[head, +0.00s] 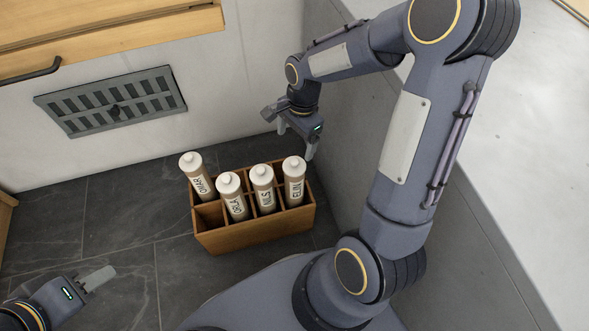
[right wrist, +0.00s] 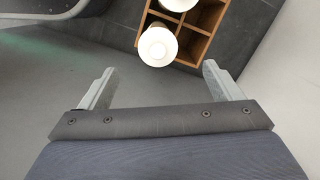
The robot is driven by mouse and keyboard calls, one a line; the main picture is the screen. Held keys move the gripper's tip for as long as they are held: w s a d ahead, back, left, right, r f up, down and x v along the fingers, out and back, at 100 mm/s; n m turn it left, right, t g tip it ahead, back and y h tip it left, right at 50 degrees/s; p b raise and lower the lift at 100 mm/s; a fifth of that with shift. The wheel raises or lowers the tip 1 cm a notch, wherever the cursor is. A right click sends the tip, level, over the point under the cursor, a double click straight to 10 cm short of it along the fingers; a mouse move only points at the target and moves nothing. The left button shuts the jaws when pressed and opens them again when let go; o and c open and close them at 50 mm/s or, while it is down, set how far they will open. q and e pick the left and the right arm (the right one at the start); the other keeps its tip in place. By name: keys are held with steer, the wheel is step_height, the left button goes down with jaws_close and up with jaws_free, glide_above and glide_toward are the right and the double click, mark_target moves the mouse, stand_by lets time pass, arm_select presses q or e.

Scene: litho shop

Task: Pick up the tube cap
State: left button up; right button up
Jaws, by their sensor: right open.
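A wooden divided crate (head: 255,238) on the dark tiled floor holds several upright tubes with pale round caps. The labels read OMAR (head: 199,178), ORJA (head: 234,202), NILS (head: 264,194) and ELIN (head: 294,187). The ELIN tube's cap (head: 293,164) is nearest my right gripper (head: 290,133), which is open and empty above the crate's back right corner. In the right wrist view, a round white cap (right wrist: 157,46) lies ahead of the gap between the open fingers (right wrist: 158,68), apart from them. My left gripper (head: 97,279) is low at the left, away from the crate; its opening is unclear.
A grey wall (head: 350,110) with a pale top (head: 545,120) stands close to the crate's right. A wall vent (head: 112,102) and a wooden cabinet with a dark handle (head: 110,38) are at the back left. The floor left of the crate (head: 120,205) is clear.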

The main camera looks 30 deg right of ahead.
mark_target(294, 161)
steer(key=f, duration=0.2)
steer(key=f+b, duration=0.1)
steer(key=f, duration=0.1)
steer(key=shift+w, duration=0.35)
steer(key=f+b, duration=0.1)
steer(key=f, duration=0.1)
steer(key=f+b, duration=0.1)
steer(key=s+f+b, duration=0.1)
steer(key=f, duration=0.1)
steer(key=shift+a+f, duration=0.3)
steer(key=shift+c, duration=0.5)
steer(key=c, duration=1)
